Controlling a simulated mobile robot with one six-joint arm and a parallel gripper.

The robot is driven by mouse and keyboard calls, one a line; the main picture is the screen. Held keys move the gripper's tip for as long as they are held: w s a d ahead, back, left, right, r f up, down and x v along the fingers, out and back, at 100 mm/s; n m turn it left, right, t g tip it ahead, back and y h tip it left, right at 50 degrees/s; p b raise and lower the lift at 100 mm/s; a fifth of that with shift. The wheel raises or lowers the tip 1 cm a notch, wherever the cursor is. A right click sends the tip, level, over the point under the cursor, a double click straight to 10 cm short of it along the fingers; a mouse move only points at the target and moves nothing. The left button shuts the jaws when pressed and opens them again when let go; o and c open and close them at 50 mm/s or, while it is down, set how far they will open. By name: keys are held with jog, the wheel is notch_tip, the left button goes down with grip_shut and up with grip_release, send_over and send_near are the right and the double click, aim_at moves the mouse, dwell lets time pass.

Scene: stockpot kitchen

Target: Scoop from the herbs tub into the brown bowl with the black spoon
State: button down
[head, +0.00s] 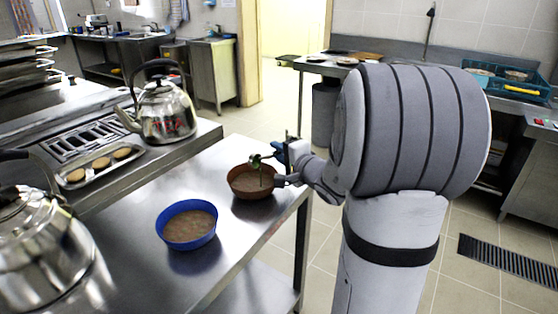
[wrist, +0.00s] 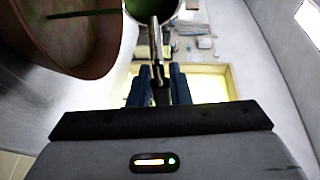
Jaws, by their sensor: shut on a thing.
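The brown bowl (head: 238,190) stands on the steel table near its right edge, with brownish contents. My gripper (head: 280,152) is above its right side, shut on the handle of the spoon (head: 256,160). The spoon's head is over the bowl and looks tilted, with green in it. A thin green streak hangs below it towards the bowl. In the wrist view, my gripper (wrist: 159,85) holds the spoon (wrist: 155,42), whose handle looks grey there, and the brown bowl (wrist: 103,62) fills the upper left. I cannot make out a herbs tub in either view.
A blue bowl (head: 162,232) with brownish contents stands left of and nearer than the brown bowl. A kettle (head: 165,112), a tray of round items (head: 72,180) and a second kettle (head: 35,255) stand to the left. The table front between them is clear.

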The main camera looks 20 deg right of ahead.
jog(key=shift+s+d+f+m+t+y+b, duration=0.1)
jog(key=shift+f+m+t+b, duration=0.45)
jog(key=shift+b, duration=1.95)
jog(key=shift+s+d+r+m+t+y+b, duration=0.1)
jog(key=shift+t+b, duration=0.8)
jog(key=shift+b, duration=1.6)
jog(key=shift+s+f+m+t+y+b, duration=0.1)
jog(key=shift+f+m+t+b, duration=0.45)
jog(key=shift+b, duration=1.95)
jog(key=shift+r+t+b, duration=0.35)
jog(key=shift+t+b, duration=0.25)
jog(key=shift+b, duration=0.6)
jog(key=shift+s, duration=0.1)
